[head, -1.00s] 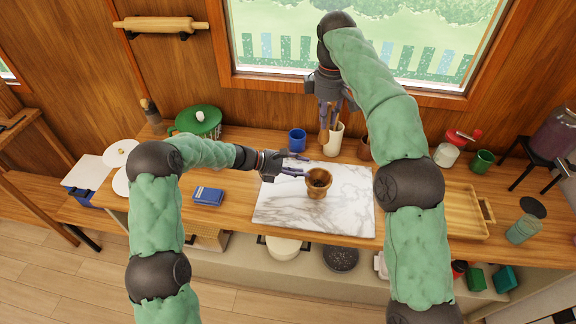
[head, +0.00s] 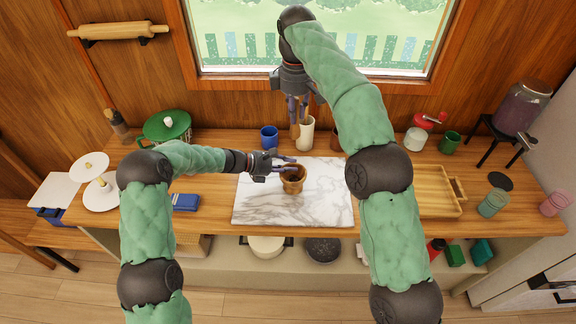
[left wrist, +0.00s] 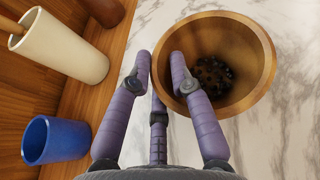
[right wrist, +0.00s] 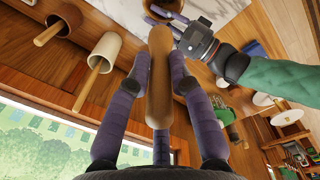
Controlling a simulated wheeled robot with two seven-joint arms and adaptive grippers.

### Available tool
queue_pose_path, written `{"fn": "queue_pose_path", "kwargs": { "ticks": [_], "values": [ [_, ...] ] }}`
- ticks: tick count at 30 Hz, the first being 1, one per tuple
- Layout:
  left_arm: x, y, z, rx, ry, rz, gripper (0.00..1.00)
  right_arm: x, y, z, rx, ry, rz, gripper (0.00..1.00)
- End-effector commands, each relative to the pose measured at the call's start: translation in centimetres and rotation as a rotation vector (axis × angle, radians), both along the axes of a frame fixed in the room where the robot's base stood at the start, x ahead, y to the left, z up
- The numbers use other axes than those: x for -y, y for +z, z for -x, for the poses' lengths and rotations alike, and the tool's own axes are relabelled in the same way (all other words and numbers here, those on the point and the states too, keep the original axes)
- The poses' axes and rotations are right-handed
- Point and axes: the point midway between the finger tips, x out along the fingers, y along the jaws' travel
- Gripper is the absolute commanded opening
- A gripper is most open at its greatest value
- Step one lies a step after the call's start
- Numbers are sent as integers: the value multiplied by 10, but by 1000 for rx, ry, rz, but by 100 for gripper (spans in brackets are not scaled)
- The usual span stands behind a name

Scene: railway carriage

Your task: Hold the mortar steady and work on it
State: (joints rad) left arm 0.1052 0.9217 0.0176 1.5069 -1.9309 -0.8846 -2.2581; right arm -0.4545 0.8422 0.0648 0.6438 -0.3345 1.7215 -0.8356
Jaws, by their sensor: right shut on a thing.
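The brown wooden mortar (head: 292,186) stands upright on the white marble slab (head: 262,207). In the left wrist view the mortar (left wrist: 262,62) has dark lumps (left wrist: 211,76) inside. My left gripper (head: 290,164) is open at the mortar's left and back side. In the left wrist view its fingers (left wrist: 160,62) are apart; one overlaps the mortar's rim, and contact cannot be told. My right gripper (head: 297,106) is up at the back, near the window. It is shut on a wooden pestle (right wrist: 158,95), which hangs clear of the mortar.
A cream cup (head: 305,138) with a wooden utensil, a blue cup (head: 269,137) and a brown cup (head: 337,137) stand behind the slab. A wooden tray (head: 437,207) lies right and a blue box (head: 186,202) left. The slab's front is bare.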

Motion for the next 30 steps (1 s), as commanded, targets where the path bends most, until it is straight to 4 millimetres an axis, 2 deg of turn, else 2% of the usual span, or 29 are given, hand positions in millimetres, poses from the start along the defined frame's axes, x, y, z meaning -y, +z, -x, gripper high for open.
{"fn": "queue_pose_path", "kwargs": {
  "ticks": [1, 2, 4, 14, 23, 30],
  "values": [
    [0, 0, 0, -1, 0, 0, 0, 0, 0, 0, 0, 0, 0, 0],
    [0, 0, 0, -1, 0, 0, 0, 0, 0, 0, 0, 0, 0, 19],
    [0, 0, 0, -1, 0, 0, 0, 0, 0, 0, 0, 0, 0, 0],
    [0, 0, 0, -1, 0, 0, 0, 0, -5, -1, 9, -2, 4, 0],
    [0, 0, 0, -1, 0, 0, 0, 0, -46, -2, 82, -13, 21, 0],
    [0, 0, 0, -1, 0, 0, 0, 0, -83, 8, 147, -9, 15, 0]
  ]
}}
